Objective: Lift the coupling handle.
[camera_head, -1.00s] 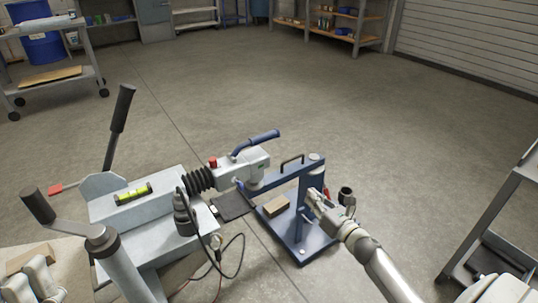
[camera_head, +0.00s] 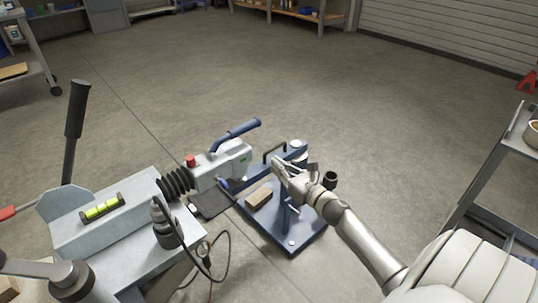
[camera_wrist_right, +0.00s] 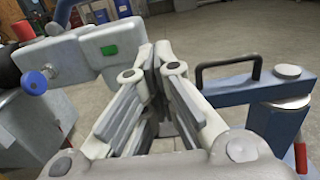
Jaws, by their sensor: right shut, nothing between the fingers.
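The blue coupling handle (camera_head: 236,133) rises at a slant from the top of the grey coupling head (camera_head: 222,165). Part of a blue bar at the top left of the right wrist view (camera_wrist_right: 68,10) appears to be this handle. My right gripper (camera_head: 279,164) is shut and empty. It is to the right of the coupling head and lower in the picture than the handle, apart from the handle. The right wrist view shows its fingers (camera_wrist_right: 155,58) close together, with the coupling head (camera_wrist_right: 112,48) and its green patch just to the left. My left gripper is not in view.
A blue stand (camera_head: 290,238) with a black loop handle (camera_head: 274,150) is beneath and beside my right gripper. A wooden block (camera_head: 259,197) lies on its base. The grey trailer frame (camera_head: 115,225) carries a yellow-green level (camera_head: 101,207). Open floor (camera_head: 300,85) lies beyond.

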